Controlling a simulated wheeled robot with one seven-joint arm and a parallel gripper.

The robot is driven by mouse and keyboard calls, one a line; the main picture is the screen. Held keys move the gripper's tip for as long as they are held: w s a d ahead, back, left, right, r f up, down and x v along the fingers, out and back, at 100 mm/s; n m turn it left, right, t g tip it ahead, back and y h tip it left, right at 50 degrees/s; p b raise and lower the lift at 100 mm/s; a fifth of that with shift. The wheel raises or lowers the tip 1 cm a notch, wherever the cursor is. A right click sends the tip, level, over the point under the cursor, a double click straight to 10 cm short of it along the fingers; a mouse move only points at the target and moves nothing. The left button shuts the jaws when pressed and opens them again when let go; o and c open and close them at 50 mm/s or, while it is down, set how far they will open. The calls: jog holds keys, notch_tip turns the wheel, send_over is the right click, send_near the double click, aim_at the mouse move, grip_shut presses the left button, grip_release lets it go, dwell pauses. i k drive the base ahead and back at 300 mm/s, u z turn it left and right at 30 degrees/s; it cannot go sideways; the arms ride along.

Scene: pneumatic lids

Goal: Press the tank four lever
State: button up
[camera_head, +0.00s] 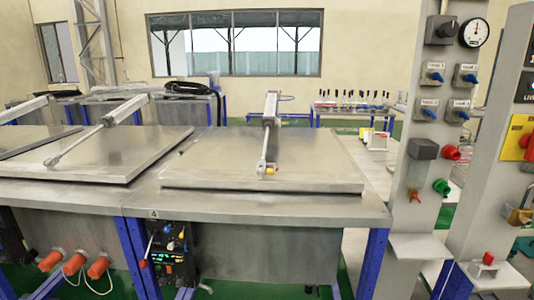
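A grey control post stands at the right with several blue levers on small grey valve blocks, in two rows of two: upper left (436,77), upper right (470,78), lower left (429,113) and lower right (462,115). Each has a small white label, but the numbers are too small to read surely, so I cannot tell which lever is tank four's. A tank with a flat metal lid (220,168) stands in the middle, with a plate marked 4 (153,214) at its front left. Its lid looks lowered. My gripper is not in view.
A round gauge (474,33) and a grey switch (441,30) sit above the levers. Red (452,153) and green (441,187) knobs sit below them. Another lidded tank (85,160) is at the left. A second post (506,110) stands close on the right.

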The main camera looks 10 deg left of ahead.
aim_at(144, 264)
jog(key=u, duration=1.45)
jog(key=k, duration=1.35)
jog(key=u, duration=0.3)
jog(key=i, duration=1.85)
jog(key=z, duration=0.5)
